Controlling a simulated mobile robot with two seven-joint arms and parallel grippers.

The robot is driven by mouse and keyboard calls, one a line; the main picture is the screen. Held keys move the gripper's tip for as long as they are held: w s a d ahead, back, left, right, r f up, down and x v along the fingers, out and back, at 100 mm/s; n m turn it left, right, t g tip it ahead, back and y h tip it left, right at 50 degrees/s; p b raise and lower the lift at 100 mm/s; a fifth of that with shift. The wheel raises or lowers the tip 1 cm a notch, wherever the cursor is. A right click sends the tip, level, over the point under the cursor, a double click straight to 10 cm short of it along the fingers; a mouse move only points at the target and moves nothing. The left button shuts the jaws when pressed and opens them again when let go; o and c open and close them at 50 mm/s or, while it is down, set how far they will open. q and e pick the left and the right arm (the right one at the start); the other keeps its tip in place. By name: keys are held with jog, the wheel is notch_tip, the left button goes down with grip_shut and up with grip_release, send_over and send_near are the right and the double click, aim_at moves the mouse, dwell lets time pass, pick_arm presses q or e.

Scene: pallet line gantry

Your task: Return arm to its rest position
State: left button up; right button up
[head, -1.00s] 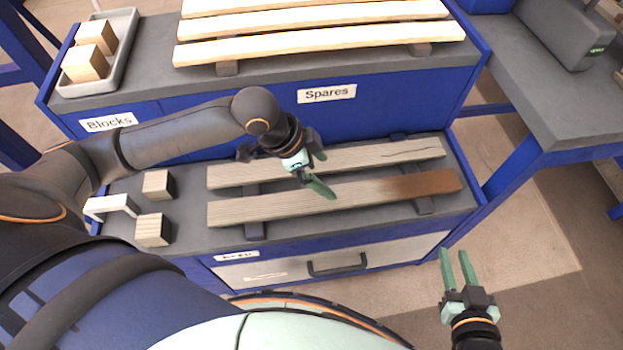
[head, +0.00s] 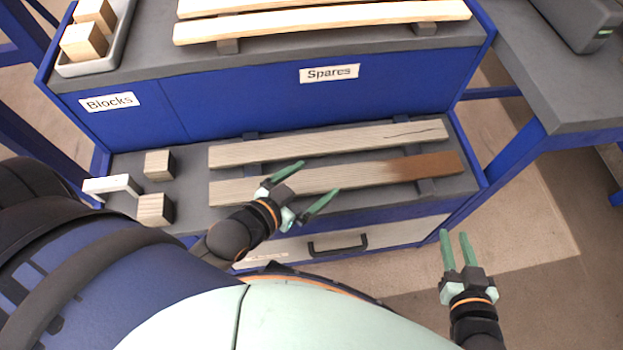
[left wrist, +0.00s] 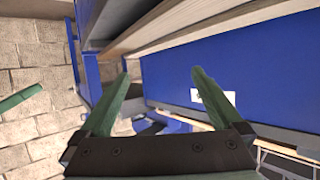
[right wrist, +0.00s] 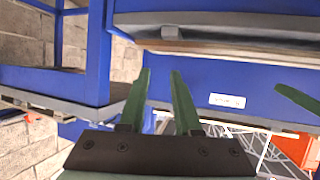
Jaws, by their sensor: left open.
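My left gripper (head: 319,178) is open and empty in the head view, in front of and above the lower shelf's near plank, fingers pointing up and right. In the left wrist view its two fingers (left wrist: 161,75) stand wide apart with nothing between them. My right gripper (head: 453,234) is right of the lower cabinet over bare floor, its fingers parallel with a narrow gap. In the right wrist view these fingers (right wrist: 160,75) are also apart and empty. Most of my left arm is low and near my body, its elbow side partly out of view.
The lower shelf (head: 330,212) holds a cracked plank (head: 300,148), a brown-ended plank (head: 430,168), two wooden blocks (head: 155,207) and a white bracket (head: 108,185). Above are a grey block tray (head: 125,30) and spare planks (head: 330,22). A grey-topped table (head: 570,95) stands right.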

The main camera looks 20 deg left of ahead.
pick_arm(q)
jog(key=s+a+r+n+g+y+p, duration=0.1)
jog(key=s+r+p, duration=0.5)
jog(key=p, duration=1.4)
jog(key=shift+a+r+g+p, duration=0.3)
jog(key=shift+a+r+g, duration=0.2)
jog(key=shift+r+g, duration=0.55)
pick_arm(e)
jog(key=s+d+r+m+g+h, duration=0.1)
jog(key=s+d+r+g, duration=0.1)
jog(key=s+r, duration=0.4)
jog(key=shift+r+g, duration=0.6)
jog(key=shift+r, duration=0.4)
